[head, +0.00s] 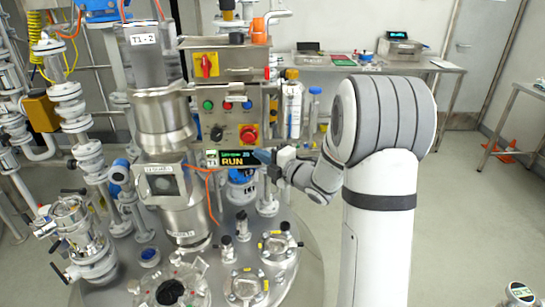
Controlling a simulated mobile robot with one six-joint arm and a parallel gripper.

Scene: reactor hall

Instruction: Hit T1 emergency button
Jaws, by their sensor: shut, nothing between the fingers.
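The emergency button (248,133) is a red knob on a yellow plate, at the lower right of the grey control box (224,108). Just below it, a small dark display (228,159) labelled T1 reads RUN in yellow letters. My gripper (263,156) is shut and empty, with its dark bluish fingertips at the display's right end in the picture, below and slightly right of the emergency button. I cannot tell how far the fingertips are from the box in depth, and no contact with the button shows.
Above the control box is a red switch on a yellow plate (206,65). A steel column labelled T1-2 (143,40) stands left. Orange hose (209,196) hangs below the display. The vessel lid (215,277) carries several fittings. A steel table (440,66) stands behind; floor at right is largely clear.

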